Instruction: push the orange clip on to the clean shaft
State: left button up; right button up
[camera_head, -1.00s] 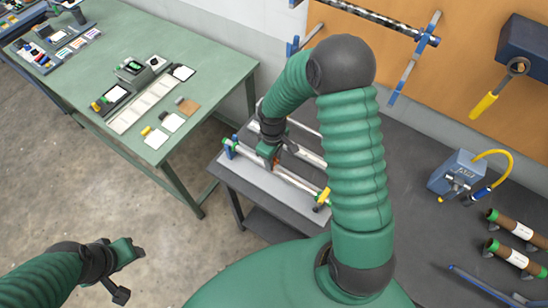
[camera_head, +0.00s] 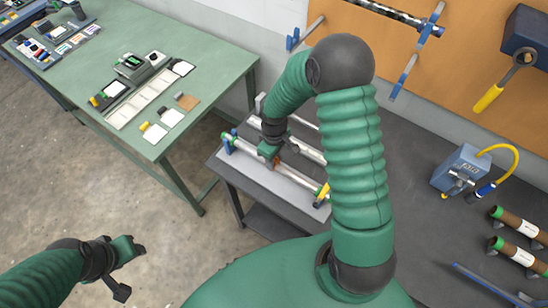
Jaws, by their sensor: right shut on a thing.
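A silver shaft (camera_head: 248,157) lies across a light grey plate on the dark bench, its left end in a blue and green holder (camera_head: 227,144). A small orange-brown piece (camera_head: 276,162), which looks like the orange clip, shows at the tips of my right gripper (camera_head: 272,156). My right gripper is shut on it, right at the shaft. The fingers hide much of the clip, so I cannot tell how far it sits around the shaft. My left gripper (camera_head: 128,262) hangs empty over the floor at lower left, its fingers apart.
A yellow part (camera_head: 321,196) stands by the shaft's right end. A second silver bar (camera_head: 306,149) lies behind. A blue device with a yellow hose (camera_head: 460,170) and brown rolls (camera_head: 515,226) are on the right. A green table (camera_head: 215,65) stands at left, with floor between.

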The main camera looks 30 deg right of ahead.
jog(key=shift+d+f, duration=0.15)
jog(key=shift+f, duration=0.15)
jog(key=shift+f, duration=0.1)
dwell(0.3)
jog(key=o, duration=1.3)
notch_tip(320, 180, up, 17)
jog(key=b, duration=0.3)
jog(key=s+a+f+m+t+b, duration=0.1)
jog(key=s+a+f+b, duration=0.1)
jog(key=s+f, duration=0.1)
jog(key=s+a+f+m+b, duration=0.2)
jog(key=s+a+f+b, duration=0.1)
jog(key=f, duration=0.3)
jog(key=s+a+f+m+t+b, duration=0.1)
jog(key=s+a+f+b, duration=0.2)
jog(key=f, duration=0.2)
jog(key=shift+f+t, duration=0.25)
jog(key=shift+t, duration=0.05)
